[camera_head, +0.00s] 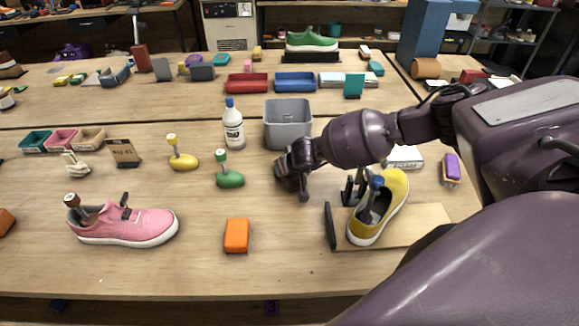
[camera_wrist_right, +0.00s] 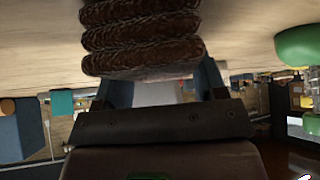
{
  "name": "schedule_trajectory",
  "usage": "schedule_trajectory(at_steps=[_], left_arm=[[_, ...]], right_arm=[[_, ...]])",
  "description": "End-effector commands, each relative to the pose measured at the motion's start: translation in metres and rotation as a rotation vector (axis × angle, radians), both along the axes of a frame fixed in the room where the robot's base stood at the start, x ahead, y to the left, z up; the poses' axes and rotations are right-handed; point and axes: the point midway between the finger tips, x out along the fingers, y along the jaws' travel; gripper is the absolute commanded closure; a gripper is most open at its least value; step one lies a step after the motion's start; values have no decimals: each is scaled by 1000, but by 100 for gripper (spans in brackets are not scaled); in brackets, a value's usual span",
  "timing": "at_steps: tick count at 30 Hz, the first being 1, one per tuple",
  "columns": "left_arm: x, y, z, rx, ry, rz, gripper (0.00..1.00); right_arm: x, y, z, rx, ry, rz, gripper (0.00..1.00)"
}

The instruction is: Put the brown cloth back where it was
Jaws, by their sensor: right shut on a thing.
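The brown cloth (camera_wrist_right: 142,40) is folded in thick layers and fills the top middle of the right wrist view. My right gripper (camera_head: 297,168) is shut on it, beside the grey bin and close above the table. In the head view the cloth is mostly hidden by the dark gripper, and I cannot tell whether it touches the table. My left gripper is not in view.
The grey bin (camera_head: 287,127) and white bottle (camera_head: 233,126) stand behind my right gripper. A green shoe tree (camera_head: 229,178) lies left of it, an orange block (camera_head: 236,236) in front. A yellow sneaker (camera_head: 391,199) is on a wooden board (camera_head: 418,228). A pink sneaker (camera_head: 130,227) is at left.

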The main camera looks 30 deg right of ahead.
Motion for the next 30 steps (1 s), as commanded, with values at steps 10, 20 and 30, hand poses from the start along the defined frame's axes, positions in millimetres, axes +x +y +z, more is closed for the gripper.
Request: schedule_trajectory(at_steps=[10,20,30], left_arm=[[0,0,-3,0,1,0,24],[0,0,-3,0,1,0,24],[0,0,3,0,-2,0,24]], right_arm=[[0,0,-3,0,0,0,24],[0,0,-2,0,0,0,9],[-12,1,17,0,0,1,9]])
